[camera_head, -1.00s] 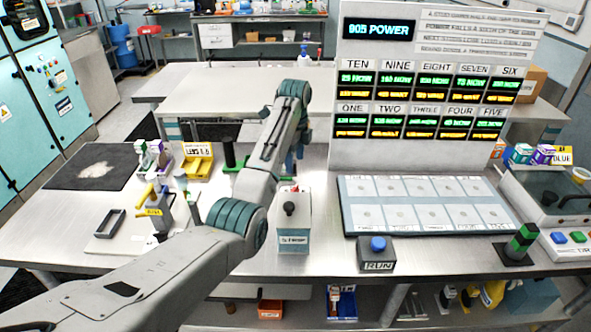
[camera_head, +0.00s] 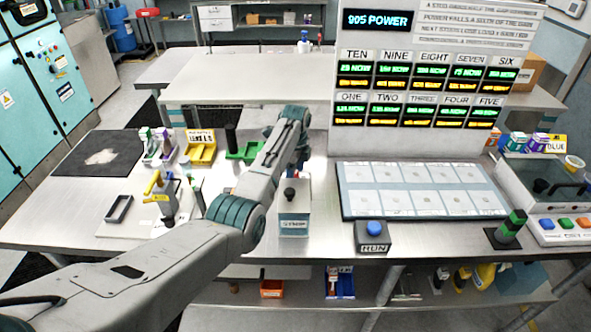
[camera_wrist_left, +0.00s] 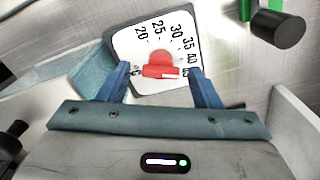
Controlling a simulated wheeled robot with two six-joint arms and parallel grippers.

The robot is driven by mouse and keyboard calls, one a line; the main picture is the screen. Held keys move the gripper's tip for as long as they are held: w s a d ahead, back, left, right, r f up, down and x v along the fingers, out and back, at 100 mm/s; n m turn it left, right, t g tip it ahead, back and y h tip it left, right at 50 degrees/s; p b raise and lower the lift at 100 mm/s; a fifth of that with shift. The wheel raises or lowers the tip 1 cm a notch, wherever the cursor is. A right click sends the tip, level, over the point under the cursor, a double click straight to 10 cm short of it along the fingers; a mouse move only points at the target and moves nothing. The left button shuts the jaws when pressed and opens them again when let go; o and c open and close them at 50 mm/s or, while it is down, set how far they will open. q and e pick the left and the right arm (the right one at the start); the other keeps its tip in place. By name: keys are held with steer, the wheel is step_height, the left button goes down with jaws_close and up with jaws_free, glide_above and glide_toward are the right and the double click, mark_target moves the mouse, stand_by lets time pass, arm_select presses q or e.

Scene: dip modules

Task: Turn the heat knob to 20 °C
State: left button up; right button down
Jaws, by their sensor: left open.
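In the left wrist view a white dial plate (camera_wrist_left: 128,50) carries numbers from 20 up to 45. The red heat knob (camera_wrist_left: 160,66) sits on it, with a white mark at its right side, toward the 40 to 45 end. My left gripper (camera_wrist_left: 158,74) is open, its blue fingers on either side of the knob with gaps visible; I cannot tell how far above the plate they are. In the head view my left gripper (camera_head: 303,152) hangs above the bench behind a small labelled box (camera_head: 294,222) with a black knob. The dial is hidden there. My right gripper is not in view.
A green tray (camera_head: 248,152) with a black cylinder stands left of the gripper; the black cylinder (camera_wrist_left: 277,31) also shows in the wrist view. A display board (camera_head: 430,90) and a panel of pads (camera_head: 425,190) stand at right. A RUN button box (camera_head: 374,237) is at front.

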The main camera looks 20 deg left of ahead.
arm_select(q)
steer(key=shift+c, duration=0.2)
steer(key=c, duration=1)
steer(key=shift+o, duration=0.3)
steer(key=n+p, duration=0.2)
steer(key=n, duration=0.1)
steer(key=shift+r, duration=0.15)
steer(key=n+p, duration=0.1)
steer(key=n, duration=0.3)
steer(key=shift+w, duration=0.1)
steer(key=n+p, duration=0.1)
steer(key=n, duration=0.2)
steer(key=shift+n, duration=0.3)
steer(key=n, duration=0.2)
steer(key=shift+n+p, duration=0.4)
steer(key=n, duration=0.4)
steer(key=shift+p, duration=0.35)
steer(key=n, duration=0.5)
steer(key=shift+a+n, duration=0.1)
steer(key=shift+n, duration=0.2)
steer(key=shift+w+n+p, duration=0.1)
steer(key=shift+n+p, duration=0.25)
steer(key=shift+n, duration=0.95)
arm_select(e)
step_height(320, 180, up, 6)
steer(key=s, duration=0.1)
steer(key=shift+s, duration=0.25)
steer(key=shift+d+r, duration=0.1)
